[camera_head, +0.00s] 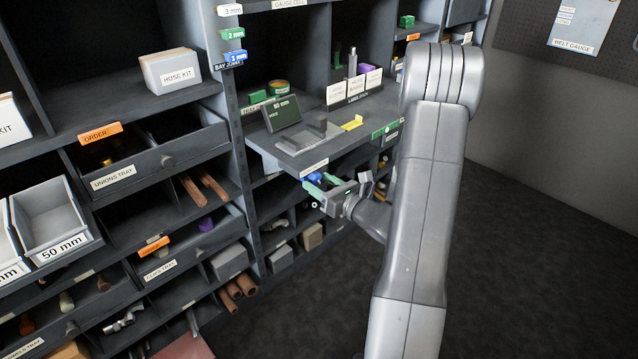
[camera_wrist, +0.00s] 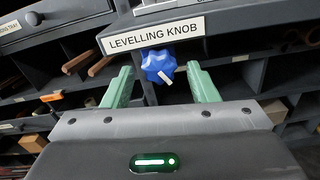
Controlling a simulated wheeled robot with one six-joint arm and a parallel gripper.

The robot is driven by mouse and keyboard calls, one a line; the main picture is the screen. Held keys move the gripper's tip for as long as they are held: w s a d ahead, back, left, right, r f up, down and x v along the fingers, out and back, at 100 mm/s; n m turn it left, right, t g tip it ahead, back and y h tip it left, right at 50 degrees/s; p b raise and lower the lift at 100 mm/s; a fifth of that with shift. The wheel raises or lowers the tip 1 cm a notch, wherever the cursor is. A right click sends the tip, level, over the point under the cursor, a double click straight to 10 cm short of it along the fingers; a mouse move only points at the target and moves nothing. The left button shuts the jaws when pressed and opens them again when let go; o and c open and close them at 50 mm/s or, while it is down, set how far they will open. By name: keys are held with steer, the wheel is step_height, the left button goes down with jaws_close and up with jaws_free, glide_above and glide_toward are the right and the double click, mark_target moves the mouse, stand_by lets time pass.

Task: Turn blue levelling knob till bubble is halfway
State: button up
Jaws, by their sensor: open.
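The blue levelling knob (camera_wrist: 156,62) is lobed, with a white mark pointing to its lower right. It sits under the front edge of a shelf, below the LEVELLING KNOB label (camera_wrist: 153,36). In the head view the knob (camera_head: 314,176) is small and partly hidden by my gripper. My gripper (camera_wrist: 160,72) is open, its green fingers on either side of the knob with a visible gap at each side; it also shows in the head view (camera_head: 318,186). A dark-faced panel (camera_head: 282,113) stands on the shelf above. I cannot make out a bubble in either view.
The shelf (camera_head: 270,150) juts out above my gripper and carries a grey block (camera_head: 311,137) and a yellow tag (camera_head: 352,123). Pigeonholes with trays and tubes lie left and below. Open floor (camera_head: 530,240) is to the right.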

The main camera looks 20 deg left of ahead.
steer(key=shift+w+a, duration=0.15)
steer(key=shift+a, duration=0.25)
steer(key=shift+c, duration=0.2)
steer(key=c, duration=0.9)
steer(key=shift+r+m+p, duration=0.15)
steer(key=shift+m+p, duration=0.75)
steer(key=shift+m, duration=0.7)
steer(key=o, duration=0.9)
steer(key=shift+o, duration=0.2)
steer(key=shift+d, duration=0.15)
steer(key=v, duration=1.3)
steer(key=shift+s+d+p, duration=0.25)
steer(key=shift+s+p, duration=0.05)
